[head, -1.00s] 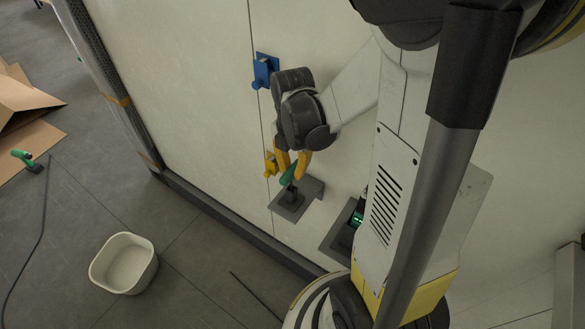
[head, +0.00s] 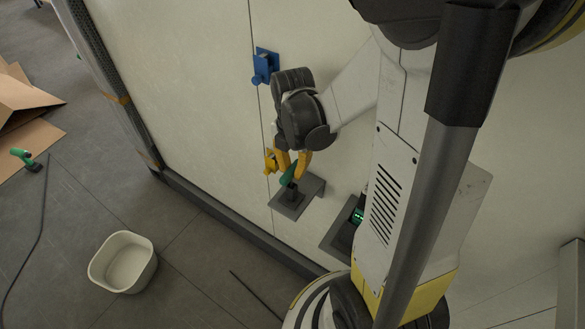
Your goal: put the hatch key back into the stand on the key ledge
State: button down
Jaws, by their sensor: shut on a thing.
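The hatch key, of which a green handle (head: 288,175) shows, is between the yellow fingers of my gripper (head: 292,166), which is shut on it. The handle is slightly tilted. Below it is a dark stand (head: 290,193) on the grey key ledge (head: 309,194), which juts from the pale wall. The key's lower end meets the top of the stand in the picture; I cannot tell how deep it sits in it. My fingers and wrist hide part of the key.
A blue latch (head: 265,66) and a yellow latch (head: 270,161) are on the wall close to my gripper. A second grey shelf (head: 340,238) with a green-lit device (head: 357,216) is to the right. A white bin (head: 123,262) stands on the open floor.

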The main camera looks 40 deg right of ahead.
jog(key=shift+f, duration=0.15)
jog(key=c, duration=1.3)
grip_release()
